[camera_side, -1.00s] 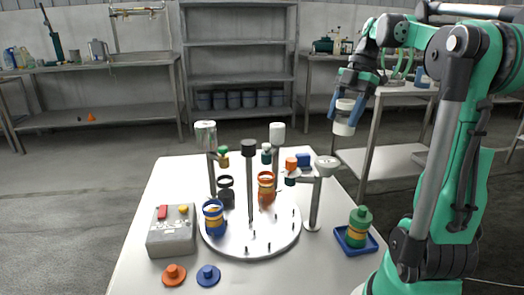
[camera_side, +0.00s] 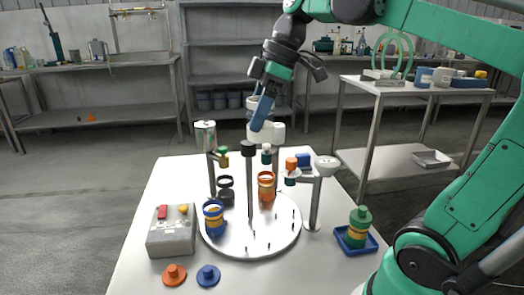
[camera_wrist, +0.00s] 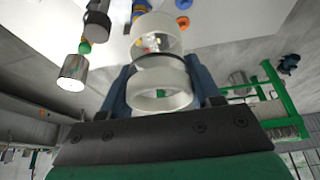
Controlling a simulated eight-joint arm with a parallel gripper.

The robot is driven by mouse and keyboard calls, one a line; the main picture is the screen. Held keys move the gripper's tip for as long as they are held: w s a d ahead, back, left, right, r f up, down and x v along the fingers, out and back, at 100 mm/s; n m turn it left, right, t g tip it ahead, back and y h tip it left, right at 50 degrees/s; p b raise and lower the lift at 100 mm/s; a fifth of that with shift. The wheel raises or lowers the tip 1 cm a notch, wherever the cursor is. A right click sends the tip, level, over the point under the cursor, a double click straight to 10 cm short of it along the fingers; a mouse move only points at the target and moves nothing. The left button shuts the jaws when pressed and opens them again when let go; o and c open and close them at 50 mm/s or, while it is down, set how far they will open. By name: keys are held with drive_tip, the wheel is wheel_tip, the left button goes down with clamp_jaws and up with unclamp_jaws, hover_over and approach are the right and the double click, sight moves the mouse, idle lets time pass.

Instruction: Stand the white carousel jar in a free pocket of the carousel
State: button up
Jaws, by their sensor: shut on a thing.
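The white carousel jar (camera_side: 262,136) is held between the fingers of my gripper (camera_side: 258,112), high above the far side of the carousel. A blue finger covers part of it in the side view. In the wrist view the jar (camera_wrist: 160,100) sits between both blue fingers, with white bands and a clear-looking middle. The carousel (camera_side: 228,243) is a round white plate with small dark pegs and a black-topped centre post (camera_side: 249,185). A blue jar (camera_side: 214,220), a black jar (camera_side: 226,192) and an orange jar (camera_side: 266,188) stand on it. Its front and right parts are free of jars.
Tall stations around the carousel carry a metal cylinder (camera_side: 205,135), a white head beside the held jar, and a funnel-like cup (camera_side: 326,163). A grey control box (camera_side: 171,235) stands left. Orange and blue lids (camera_side: 208,275) lie in front. A green jar (camera_side: 358,225) stands in a blue tray.

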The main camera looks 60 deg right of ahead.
drive_tip(key=shift+a, duration=1)
wheel_tip(320, 180, down, 15)
drive_tip(key=shift+d, duration=0.25)
drive_tip(key=shift+f, duration=0.15)
drive_tip(key=shift+f, duration=2.95)
drive_tip(key=shift+f, duration=1.2)
drive_tip(key=o, duration=1.4)
drive_tip(key=shift+o, duration=0.2)
